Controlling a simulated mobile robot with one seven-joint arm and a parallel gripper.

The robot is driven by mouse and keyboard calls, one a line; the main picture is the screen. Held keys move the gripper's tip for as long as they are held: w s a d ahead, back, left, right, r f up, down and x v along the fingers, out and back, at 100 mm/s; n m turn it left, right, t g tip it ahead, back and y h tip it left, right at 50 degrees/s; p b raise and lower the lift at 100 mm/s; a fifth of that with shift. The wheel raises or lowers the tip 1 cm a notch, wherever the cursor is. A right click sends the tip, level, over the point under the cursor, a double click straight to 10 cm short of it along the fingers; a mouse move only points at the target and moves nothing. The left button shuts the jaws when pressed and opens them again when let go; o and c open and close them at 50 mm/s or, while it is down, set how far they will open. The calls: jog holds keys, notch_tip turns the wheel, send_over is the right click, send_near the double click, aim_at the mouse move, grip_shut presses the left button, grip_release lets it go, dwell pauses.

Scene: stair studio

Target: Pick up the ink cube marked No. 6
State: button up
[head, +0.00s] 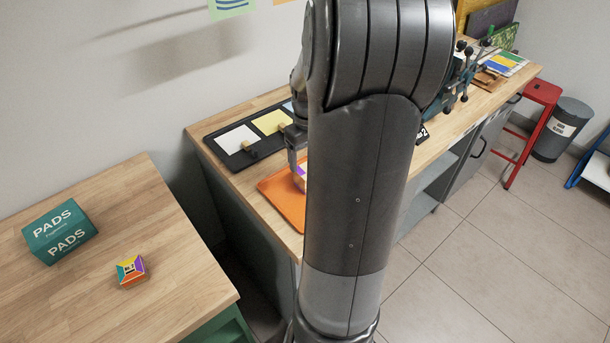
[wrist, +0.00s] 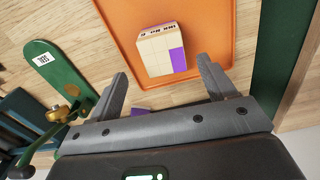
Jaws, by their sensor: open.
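A cube-like block (wrist: 154,60) with pale wood squares, a purple patch and small dark marks on one edge lies on the orange tray in the wrist view. I cannot read a number 6 on it. In the head view only a purple and pale sliver of it shows beside my arm. My gripper (wrist: 163,78) is open, its fingers pointing toward the block with nothing clearly held. In the head view my gripper (head: 297,160) is partly hidden by my arm, above the tray. Another multicoloured cube (head: 131,271) with a dark mark sits on the left table.
The orange tray (head: 281,205) rests on the long wooden bench. A black tray (head: 238,162) with white and yellow panels lies behind it. A teal PADS box (head: 60,231) stands on the left table. In the wrist view a green tool (wrist: 64,69) lies left and a purple scrap (wrist: 141,112) shows between the fingers.

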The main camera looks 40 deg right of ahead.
aim_at(299, 177)
jog(key=shift+a+f, duration=0.15)
jog(key=shift+f, duration=1.65)
jog(key=shift+a+f, duration=0.1)
jog(key=shift+f, duration=1.65)
jog(key=shift+c, duration=0.5)
jog(key=c, duration=1)
jog(key=shift+r, duration=0.1)
